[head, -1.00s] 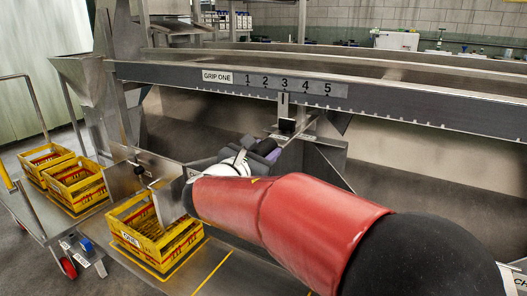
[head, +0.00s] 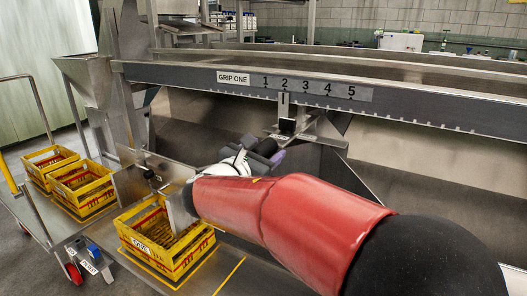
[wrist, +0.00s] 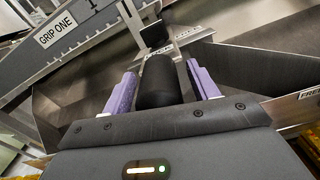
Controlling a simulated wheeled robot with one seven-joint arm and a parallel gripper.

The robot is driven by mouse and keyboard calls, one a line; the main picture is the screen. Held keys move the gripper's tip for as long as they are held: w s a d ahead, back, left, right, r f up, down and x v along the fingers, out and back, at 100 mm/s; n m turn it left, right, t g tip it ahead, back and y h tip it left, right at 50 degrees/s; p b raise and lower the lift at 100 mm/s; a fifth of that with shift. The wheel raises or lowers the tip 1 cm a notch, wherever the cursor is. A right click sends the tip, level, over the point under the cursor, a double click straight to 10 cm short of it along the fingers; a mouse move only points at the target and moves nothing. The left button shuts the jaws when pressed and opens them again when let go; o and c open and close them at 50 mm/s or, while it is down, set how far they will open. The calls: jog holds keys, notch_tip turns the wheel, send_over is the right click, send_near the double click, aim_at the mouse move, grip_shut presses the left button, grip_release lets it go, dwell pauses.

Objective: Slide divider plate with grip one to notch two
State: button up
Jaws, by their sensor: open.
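The divider plate (head: 325,135) is a grey metal sheet below the long rail. Its carriage has a black block (head: 287,125) and an upright pointer (head: 284,104), which stands under the number 2 on the scale marked GRIP ONE (head: 318,88). My gripper (head: 268,150) is at the carriage's near side. In the wrist view, a thick black cylindrical grip (wrist: 159,82) lies between my two purple fingers (wrist: 163,86), with a gap on each side. The jaws are open around it. The black block (wrist: 154,33) shows beyond it. Whether the pointer is seated in the notch is not clear.
The notched rail (head: 430,110) runs across above my arm. A yellow crate (head: 165,240) stands below left, with more yellow crates (head: 82,185) on a cart behind it. A metal sheet (head: 140,185) stands near my wrist. Bare trough wall (head: 440,180) lies to the right.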

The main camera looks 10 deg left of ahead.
jog(key=shift+s, duration=0.1)
jog(key=v, duration=0.7)
jog(key=shift+s+a+b, duration=0.15)
jog(key=shift+s+b, duration=0.15)
jog(key=shift+b, duration=0.1)
